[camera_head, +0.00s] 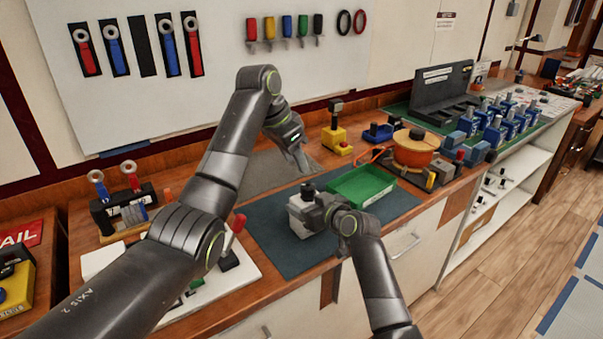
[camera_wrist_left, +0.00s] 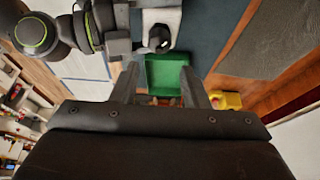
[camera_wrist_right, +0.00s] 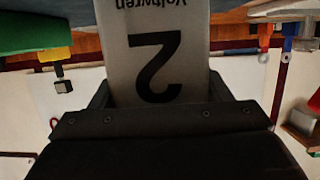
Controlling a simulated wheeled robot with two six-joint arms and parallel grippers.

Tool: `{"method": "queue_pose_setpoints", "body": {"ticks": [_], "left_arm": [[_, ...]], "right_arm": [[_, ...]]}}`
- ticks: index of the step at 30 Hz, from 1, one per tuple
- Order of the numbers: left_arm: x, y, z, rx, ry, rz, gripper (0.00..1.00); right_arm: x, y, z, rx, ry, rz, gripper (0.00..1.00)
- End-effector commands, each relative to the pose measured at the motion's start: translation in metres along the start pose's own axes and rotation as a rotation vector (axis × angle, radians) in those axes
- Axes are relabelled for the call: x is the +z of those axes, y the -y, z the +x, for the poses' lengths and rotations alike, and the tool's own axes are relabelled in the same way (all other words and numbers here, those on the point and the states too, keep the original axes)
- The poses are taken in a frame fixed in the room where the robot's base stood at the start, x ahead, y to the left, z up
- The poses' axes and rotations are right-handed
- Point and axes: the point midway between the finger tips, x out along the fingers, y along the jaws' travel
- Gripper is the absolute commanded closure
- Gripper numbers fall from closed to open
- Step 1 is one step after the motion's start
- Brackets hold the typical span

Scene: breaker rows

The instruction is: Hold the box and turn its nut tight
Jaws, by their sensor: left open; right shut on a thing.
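The box (camera_head: 299,222) is pale grey and stands on the dark blue mat (camera_head: 275,262). A dark round nut (camera_head: 307,189) shows on its top. My right gripper (camera_head: 324,208) is shut on the box from its right side. In the right wrist view the box (camera_wrist_right: 155,50) fills the space between the fingers, with a large "2" upside down. My left gripper (camera_head: 300,163) is open and empty, above and behind the box, pointing down. In the left wrist view the box (camera_wrist_left: 165,17) and the dark nut (camera_wrist_left: 158,38) lie beyond and to one side of the open fingers.
A green tray (camera_head: 349,194) stands on the mat right of the box. Behind it are a yellow block with a black knob (camera_head: 336,139) and an orange round device (camera_head: 414,150). A white board with a red lever (camera_head: 237,223) is at left. A grey mat (camera_head: 262,172) lies clear behind.

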Motion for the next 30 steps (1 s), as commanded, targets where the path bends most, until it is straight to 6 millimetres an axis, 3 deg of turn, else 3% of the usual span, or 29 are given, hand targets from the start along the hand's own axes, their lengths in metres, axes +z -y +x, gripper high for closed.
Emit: {"method": "queue_pose_setpoints", "body": {"ticks": [3,8,26,27,30], "left_arm": [[0.0,0.001,-0.02,-0.001,-0.001,-0.001,0.59],[0.0,0.0,-0.032,0.0,0.0,0.0,0.59],[0.0,0.0,-0.034,0.001,0.0,-0.001,0.59],[0.0,0.0,-0.034,0.001,0.0,-0.001,0.59],[0.0,0.0,-0.034,0.001,0.0,0.0,0.59]], "right_arm": [[0.0,0.0,0.0,0.0,0.001,0.001,0.66],[0.0,0.0,0.0,0.0,0.001,0.001,0.66],[0.0,0.0,0.0,0.0,0.001,0.001,0.66],[0.0,0.0,0.0,0.0,0.001,0.001,0.24],[0.0,0.0,0.0,0.0,0.001,0.001,0.11]]}}
